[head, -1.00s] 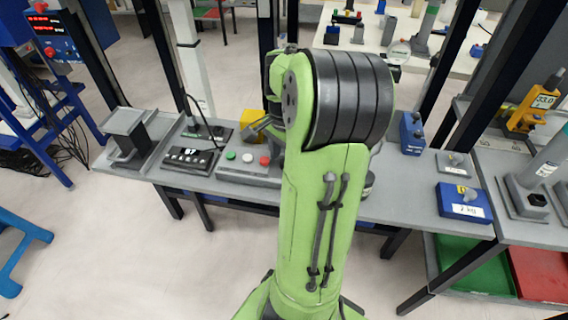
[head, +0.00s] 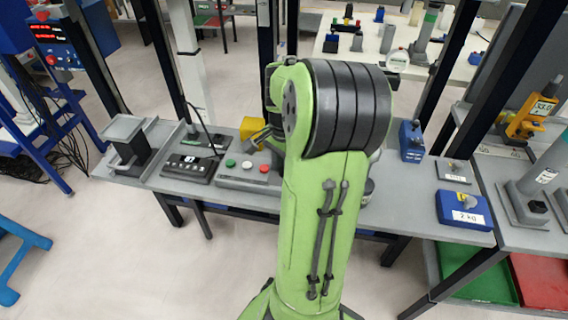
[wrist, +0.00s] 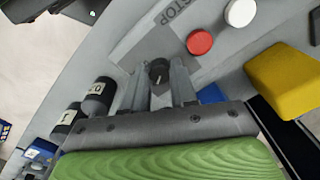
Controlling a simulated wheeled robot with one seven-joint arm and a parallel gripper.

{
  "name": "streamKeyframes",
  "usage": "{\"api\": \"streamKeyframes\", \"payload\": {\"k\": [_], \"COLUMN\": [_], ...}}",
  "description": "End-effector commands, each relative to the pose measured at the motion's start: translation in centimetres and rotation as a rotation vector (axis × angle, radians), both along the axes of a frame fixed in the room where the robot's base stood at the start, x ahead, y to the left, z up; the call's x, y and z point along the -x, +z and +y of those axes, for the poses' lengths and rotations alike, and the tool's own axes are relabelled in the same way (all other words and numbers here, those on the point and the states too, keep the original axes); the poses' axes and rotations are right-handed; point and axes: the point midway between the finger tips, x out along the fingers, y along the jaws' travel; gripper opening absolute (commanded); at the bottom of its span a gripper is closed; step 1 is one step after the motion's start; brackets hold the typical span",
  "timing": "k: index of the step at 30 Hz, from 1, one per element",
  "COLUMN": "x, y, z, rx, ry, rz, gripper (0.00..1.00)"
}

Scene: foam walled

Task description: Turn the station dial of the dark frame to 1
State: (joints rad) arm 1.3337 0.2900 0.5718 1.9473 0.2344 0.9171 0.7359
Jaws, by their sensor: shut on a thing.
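In the wrist view a small round dark dial knob (wrist: 159,70) with a light mark sits on a grey plate of the station. My gripper (wrist: 158,78) has its two grey fingers on either side of the knob and is shut on it. The finger ends partly hide the knob's sides, and I cannot read which number its mark points to. In the head view my green arm hides the gripper and the dial. I cannot pick out the dark frame itself for certain.
Beside the dial are a red button (wrist: 199,42), a white button (wrist: 240,12) and a yellow block (wrist: 285,75). Two black labelled cylinders (wrist: 97,98) stand at the left. A dark keypad box (head: 190,168) and blue boxes (head: 465,210) stand on the grey bench.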

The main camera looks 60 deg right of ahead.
Motion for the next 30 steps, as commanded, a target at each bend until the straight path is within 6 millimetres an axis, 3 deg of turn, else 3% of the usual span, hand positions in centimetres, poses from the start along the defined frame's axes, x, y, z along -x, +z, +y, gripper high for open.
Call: {"api": "streamKeyframes", "payload": {"k": [8,30], "x": [-0.02,-0.02], "y": [0.26,0.18], "z": [0.02,-0.07], "rx": [0.001,0.000], "ry": [0.161,0.819], "rz": [0.000,0.000], "gripper": [0.00,0.00]}}
